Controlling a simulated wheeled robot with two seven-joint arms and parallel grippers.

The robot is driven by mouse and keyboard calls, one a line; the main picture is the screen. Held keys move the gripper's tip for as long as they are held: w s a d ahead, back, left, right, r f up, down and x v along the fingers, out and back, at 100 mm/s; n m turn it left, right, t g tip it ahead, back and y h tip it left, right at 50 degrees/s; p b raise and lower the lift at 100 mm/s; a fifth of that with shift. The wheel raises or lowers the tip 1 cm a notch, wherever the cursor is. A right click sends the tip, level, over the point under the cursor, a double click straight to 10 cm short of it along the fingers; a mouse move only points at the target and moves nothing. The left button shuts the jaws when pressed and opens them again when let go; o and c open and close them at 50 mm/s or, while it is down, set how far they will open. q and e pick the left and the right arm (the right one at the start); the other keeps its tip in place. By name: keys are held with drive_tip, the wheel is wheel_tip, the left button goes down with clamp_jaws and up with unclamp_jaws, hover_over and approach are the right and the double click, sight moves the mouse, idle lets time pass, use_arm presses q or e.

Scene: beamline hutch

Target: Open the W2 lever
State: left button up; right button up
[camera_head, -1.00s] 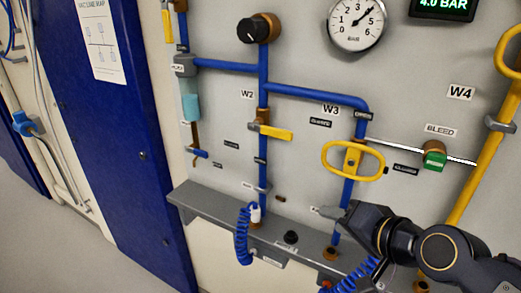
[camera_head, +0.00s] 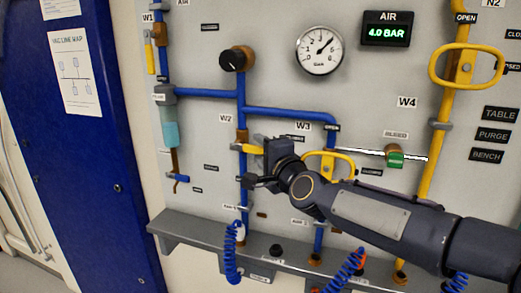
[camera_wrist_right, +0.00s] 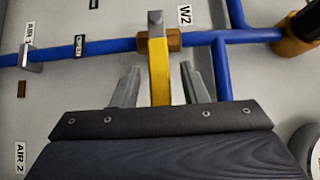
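The W2 lever (camera_head: 251,149) is a yellow handle on a brass valve body (camera_head: 242,136) in the vertical blue pipe, just right of the W2 label (camera_head: 225,118). It lies crosswise to the pipe. My right gripper (camera_head: 258,158) is in front of it and hides part of the handle. In the right wrist view, the lever (camera_wrist_right: 158,70) stands between the two grey fingers of my right gripper (camera_wrist_right: 157,84), with a gap on each side. The gripper is open, and no contact shows. My left gripper is not in view.
The yellow W3 handle (camera_head: 342,161) is close behind my right wrist. A black knob (camera_head: 234,60) sits above on the same pipe. A grey ledge (camera_head: 185,236) with coiled blue hoses (camera_head: 231,255) runs below. A green bleed valve (camera_head: 395,158) is to the right.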

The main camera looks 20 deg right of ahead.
drive_tip(key=shift+w, duration=0.2)
drive_tip(key=shift+c, duration=0.4)
clamp_jaws()
drive_tip(key=shift+f, duration=0.1)
